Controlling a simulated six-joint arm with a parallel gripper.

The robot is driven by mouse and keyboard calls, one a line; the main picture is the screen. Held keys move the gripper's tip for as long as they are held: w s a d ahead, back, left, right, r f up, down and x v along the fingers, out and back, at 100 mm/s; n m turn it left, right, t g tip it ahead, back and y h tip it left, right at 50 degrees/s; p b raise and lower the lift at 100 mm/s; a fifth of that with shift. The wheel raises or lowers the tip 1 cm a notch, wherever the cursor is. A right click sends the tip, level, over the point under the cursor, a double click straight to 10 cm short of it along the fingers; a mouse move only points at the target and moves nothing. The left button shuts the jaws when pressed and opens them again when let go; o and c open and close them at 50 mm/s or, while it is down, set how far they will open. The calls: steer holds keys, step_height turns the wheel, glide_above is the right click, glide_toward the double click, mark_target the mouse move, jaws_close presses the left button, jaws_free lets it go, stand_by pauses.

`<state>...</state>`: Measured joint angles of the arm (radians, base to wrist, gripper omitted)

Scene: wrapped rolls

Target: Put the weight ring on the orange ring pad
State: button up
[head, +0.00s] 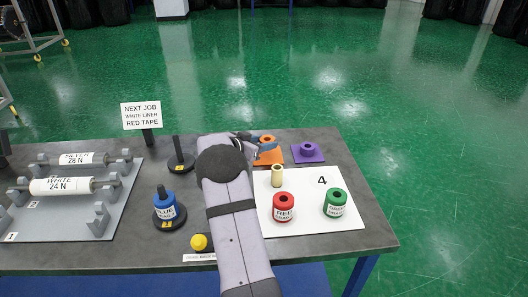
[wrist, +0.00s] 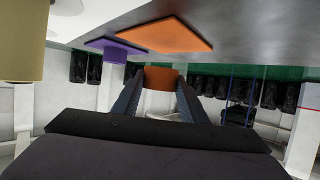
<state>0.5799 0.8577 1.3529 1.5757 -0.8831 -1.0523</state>
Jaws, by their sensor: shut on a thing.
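The orange weight ring (head: 267,139) is held in my gripper (head: 265,147), with its dark hole facing up in the head view. In the wrist view my gripper (wrist: 160,82) has both fingers closed on the sides of the orange ring (wrist: 160,73). The flat orange ring pad (head: 272,158) lies on the table near the back edge, partly hidden by the gripper. In the wrist view, which looks upside down, the pad (wrist: 165,36) is bare where visible. A gap shows between the pad and the ring.
A purple ring sits on a purple pad (head: 308,152) just right. A cream cylinder (head: 277,176), red roll (head: 284,207) and green roll (head: 335,202) stand on a white board (head: 310,230) in front. A black post (head: 178,150) is to the left.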

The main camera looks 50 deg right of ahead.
mark_target(264, 157)
steer(key=shift+f, duration=1.8)
steer(key=shift+f, duration=0.1)
steer(key=o, duration=1.1)
steer(key=shift+f, duration=0.1)
steer(key=shift+a+r, duration=0.1)
steer(key=shift+r, duration=0.1)
steer(key=b+v, duration=0.1)
steer(key=v, duration=1)
steer(key=shift+a+r, duration=0.2)
steer(key=shift+a, duration=0.15)
